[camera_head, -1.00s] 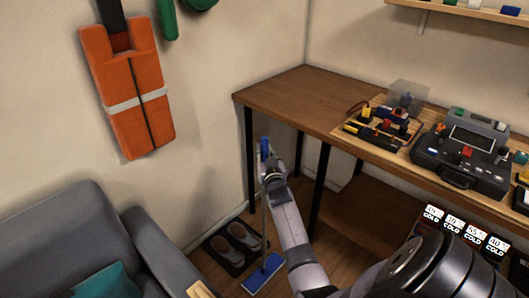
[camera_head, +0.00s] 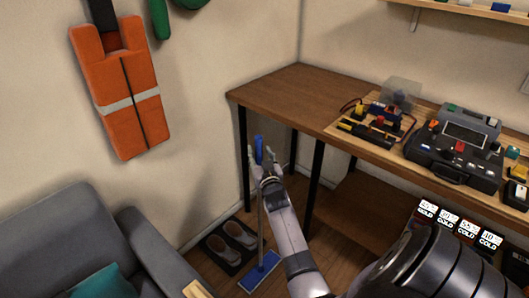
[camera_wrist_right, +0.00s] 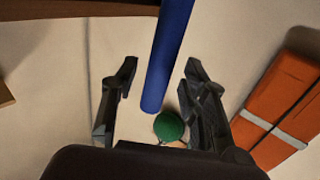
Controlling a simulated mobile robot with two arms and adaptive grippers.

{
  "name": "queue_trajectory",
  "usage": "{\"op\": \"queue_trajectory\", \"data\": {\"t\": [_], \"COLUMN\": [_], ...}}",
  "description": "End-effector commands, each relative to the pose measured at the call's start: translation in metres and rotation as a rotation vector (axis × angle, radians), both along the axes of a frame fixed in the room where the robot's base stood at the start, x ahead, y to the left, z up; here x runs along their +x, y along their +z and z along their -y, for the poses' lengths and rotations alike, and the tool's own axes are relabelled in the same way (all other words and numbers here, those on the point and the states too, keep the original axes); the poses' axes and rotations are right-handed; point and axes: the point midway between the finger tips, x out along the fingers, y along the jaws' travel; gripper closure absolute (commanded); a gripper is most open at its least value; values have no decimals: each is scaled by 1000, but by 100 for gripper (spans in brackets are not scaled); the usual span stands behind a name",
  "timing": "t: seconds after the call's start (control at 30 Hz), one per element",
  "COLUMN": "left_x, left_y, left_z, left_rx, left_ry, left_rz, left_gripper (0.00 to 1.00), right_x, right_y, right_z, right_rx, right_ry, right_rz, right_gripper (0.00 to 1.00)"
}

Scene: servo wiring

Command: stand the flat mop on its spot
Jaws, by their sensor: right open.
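The flat mop stands upright on the floor between the armchair and the desk. Its blue flat head (camera_head: 259,272) rests on the floor and its thin shaft rises to a blue handle (camera_head: 259,150). My right gripper (camera_head: 262,154) is at the top of the mop, fingers open on either side of the blue handle. In the right wrist view the blue handle (camera_wrist_right: 166,60) passes between the two open fingers (camera_wrist_right: 157,85) and neither finger visibly touches it. My left gripper is not in view.
A shoe tray (camera_head: 217,258) with shoes lies just left of the mop head. The wooden desk (camera_head: 275,92) with equipment stands to the right, its black legs close by. A grey armchair (camera_head: 60,235) is at the left. An orange vest (camera_head: 122,90) hangs on the wall.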

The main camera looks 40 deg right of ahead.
Motion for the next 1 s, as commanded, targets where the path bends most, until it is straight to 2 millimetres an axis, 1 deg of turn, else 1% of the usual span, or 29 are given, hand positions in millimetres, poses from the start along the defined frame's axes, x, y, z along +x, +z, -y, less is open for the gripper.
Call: {"op": "queue_trajectory", "data": {"t": [0.03, 0.2, 0.3, 0.43, 0.6, 1.0], "left_x": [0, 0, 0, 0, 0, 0], "left_y": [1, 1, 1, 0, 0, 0], "left_z": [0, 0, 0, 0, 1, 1], "left_rx": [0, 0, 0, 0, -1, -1], "left_ry": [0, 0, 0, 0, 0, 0], "left_rz": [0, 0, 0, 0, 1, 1], "left_gripper": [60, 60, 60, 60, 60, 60], "right_x": [-10, -43, -60, -75, -84, -84], "right_y": [0, -2, -1, -1, -1, 0], "right_z": [-6, -26, -35, -44, -49, -50], "right_rx": [-1, 2, 1, -1, -1, -1], "right_ry": [0, 0, 0, 0, 0, 0], "right_rz": [-1, -1, -1, -1, 1, 1], "right_gripper": [59, 59, 59, 59, 59, 59]}}
